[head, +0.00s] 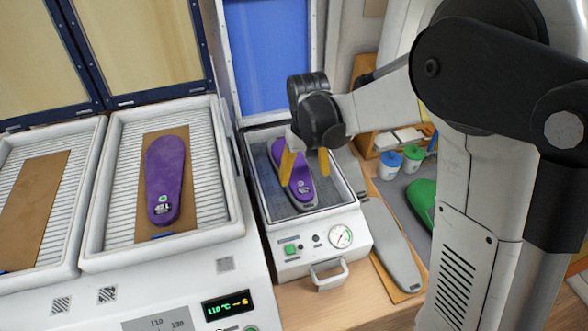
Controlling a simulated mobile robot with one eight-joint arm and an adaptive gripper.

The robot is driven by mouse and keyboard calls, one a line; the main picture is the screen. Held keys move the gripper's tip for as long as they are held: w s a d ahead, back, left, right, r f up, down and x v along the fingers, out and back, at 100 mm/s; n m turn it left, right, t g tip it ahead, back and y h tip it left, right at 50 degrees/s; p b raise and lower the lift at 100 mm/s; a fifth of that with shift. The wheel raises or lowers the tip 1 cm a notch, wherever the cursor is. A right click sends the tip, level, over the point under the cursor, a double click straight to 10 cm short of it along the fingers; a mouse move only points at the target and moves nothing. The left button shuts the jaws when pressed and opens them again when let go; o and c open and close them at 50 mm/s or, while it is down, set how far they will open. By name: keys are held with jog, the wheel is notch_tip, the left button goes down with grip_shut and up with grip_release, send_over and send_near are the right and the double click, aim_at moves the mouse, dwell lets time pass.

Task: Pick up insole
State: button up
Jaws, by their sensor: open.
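A purple insole (298,189) lies in the open press with the gauge, partly hidden by my gripper. Its lower end shows a small label. A second purple insole (164,178) lies flat on a brown board in the middle heated tray to the left. My gripper (308,176) is over the press with its two yellow fingers apart, one on the left and one on the right. The left finger overlaps the insole in the picture. Whether the fingers touch it cannot be told.
The press (317,244) has a raised blue lid (268,50) behind it and a front handle. A tray with a bare brown board (33,205) is at far left. A grey insole (387,240) lies right of the press. Blue and green cups and a green object (424,202) sit further right.

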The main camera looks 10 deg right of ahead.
aim_at(303, 189)
notch_tip(303, 189, down, 6)
jog(key=shift+a+r+b, duration=0.15)
jog(key=shift+r+b, duration=0.05)
jog(key=shift+b, duration=0.35)
jog(key=c, duration=1.1)
jog(key=shift+c, duration=0.3)
jog(key=shift+r, duration=0.15)
notch_tip(303, 189, up, 4)
jog(key=shift+r+p, duration=0.2)
jog(key=shift+p, duration=0.4)
jog(key=s+d+r+p, duration=0.1)
jog(key=s+d+r, duration=0.5)
jog(key=d, duration=0.3)
jog(key=shift+s+r, duration=0.2)
jog(key=shift+s, duration=0.45)
jog(key=shift+d, duration=0.1)
jog(key=shift+p, duration=0.3)
